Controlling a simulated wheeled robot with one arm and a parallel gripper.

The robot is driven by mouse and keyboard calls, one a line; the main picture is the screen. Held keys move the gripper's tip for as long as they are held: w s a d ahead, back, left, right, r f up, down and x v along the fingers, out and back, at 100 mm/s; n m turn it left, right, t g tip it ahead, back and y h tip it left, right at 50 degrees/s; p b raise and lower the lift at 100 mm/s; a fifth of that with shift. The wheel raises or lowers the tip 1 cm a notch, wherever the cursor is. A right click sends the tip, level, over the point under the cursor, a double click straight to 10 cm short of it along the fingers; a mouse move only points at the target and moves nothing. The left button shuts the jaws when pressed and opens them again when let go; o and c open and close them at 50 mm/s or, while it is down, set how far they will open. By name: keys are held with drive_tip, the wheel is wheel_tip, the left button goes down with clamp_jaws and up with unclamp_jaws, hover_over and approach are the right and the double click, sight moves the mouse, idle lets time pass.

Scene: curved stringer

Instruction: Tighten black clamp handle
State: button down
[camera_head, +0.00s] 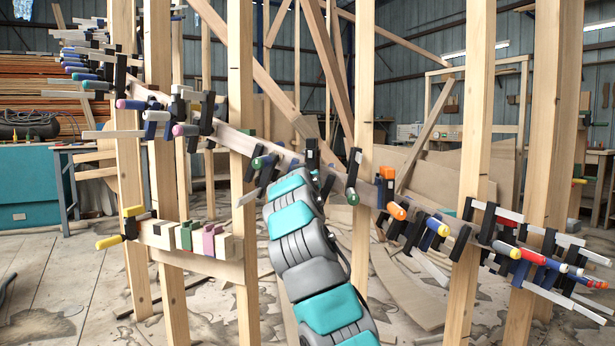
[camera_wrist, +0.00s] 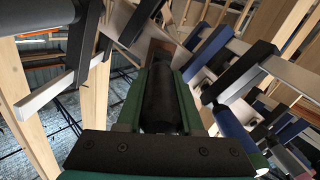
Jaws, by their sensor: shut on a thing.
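The black clamp handle (camera_wrist: 160,102) is a dark cylinder in the middle of the wrist view. My gripper (camera_wrist: 163,85) has a green finger on each side of it and is shut on it. The handle points along the fingers toward the stringer, where a brown block (camera_wrist: 160,50) shows just beyond its far end. In the head view, my grey and turquoise arm reaches up to the curved stringer (camera_head: 235,138). It hides the gripper and the handle there. A black clamp part (camera_head: 312,153) stands up just above the arm's end.
Other clamps crowd close on both sides. A blue-handled clamp (camera_wrist: 232,130) is just right of my gripper, and a black clamp bar (camera_wrist: 82,45) is to the left. An orange-handled clamp (camera_head: 396,211) is further right. Wooden posts (camera_head: 363,120) stand along the stringer.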

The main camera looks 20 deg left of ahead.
drive_tip(key=shift+f+m, duration=0.1)
drive_tip(key=shift+m, duration=1)
drive_tip(key=shift+w, duration=0.1)
drive_tip(key=c, duration=0.5)
unclamp_jaws()
drive_tip(key=shift+c, duration=0.2)
drive_tip(key=b+v, duration=0.1)
drive_tip(key=v, duration=0.7)
drive_tip(key=shift+w, duration=0.1)
